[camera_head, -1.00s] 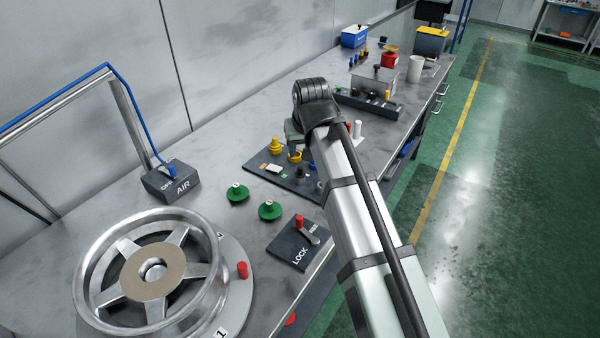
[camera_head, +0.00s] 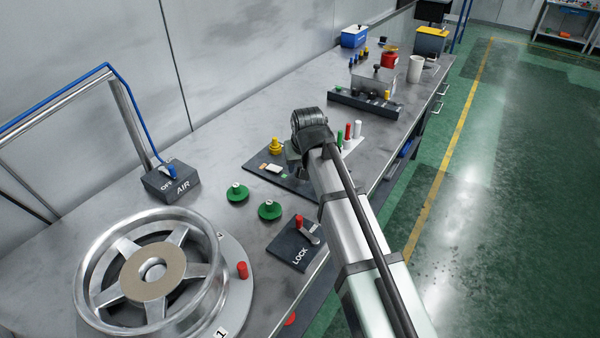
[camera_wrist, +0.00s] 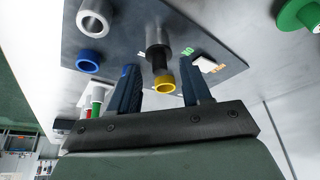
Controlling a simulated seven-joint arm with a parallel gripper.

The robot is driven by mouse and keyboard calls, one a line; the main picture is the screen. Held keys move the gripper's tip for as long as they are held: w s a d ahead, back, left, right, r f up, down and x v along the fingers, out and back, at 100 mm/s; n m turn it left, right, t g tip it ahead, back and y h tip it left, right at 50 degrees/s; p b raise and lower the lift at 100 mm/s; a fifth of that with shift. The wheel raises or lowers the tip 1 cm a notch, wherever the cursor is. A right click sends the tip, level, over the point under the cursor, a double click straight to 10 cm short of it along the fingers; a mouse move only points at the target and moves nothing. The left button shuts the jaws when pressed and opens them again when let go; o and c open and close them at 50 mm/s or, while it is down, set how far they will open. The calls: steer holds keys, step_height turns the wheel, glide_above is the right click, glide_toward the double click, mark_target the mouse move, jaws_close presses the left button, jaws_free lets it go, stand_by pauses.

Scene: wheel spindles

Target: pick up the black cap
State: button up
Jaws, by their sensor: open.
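In the wrist view a small black piece (camera_wrist: 159,58), which looks like the black cap, shows below a grey cylinder (camera_wrist: 157,35) on the dark mat (camera_wrist: 215,40). A yellow ring (camera_wrist: 164,84) is close beside it and partly overlaps it in the picture. My gripper (camera_wrist: 160,78) is open, with one finger on each side of these pieces in the picture. I cannot tell whether the fingers touch anything. In the head view my gripper is over the dark mat (camera_head: 258,166), and my wrist hides the black piece there.
A light ring (camera_wrist: 94,18) and a blue ring (camera_wrist: 89,61) are left of my fingers. Green knobs (camera_head: 237,192) and the LOCK box (camera_head: 292,250) stand nearby, with a large wheel (camera_head: 150,270) at front left. Red, green and white pegs (camera_head: 348,132) stand beyond my wrist.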

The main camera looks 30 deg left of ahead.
steer(key=shift+w+a+f, duration=0.15)
steer(key=shift+f, duration=0.35)
jaws_close()
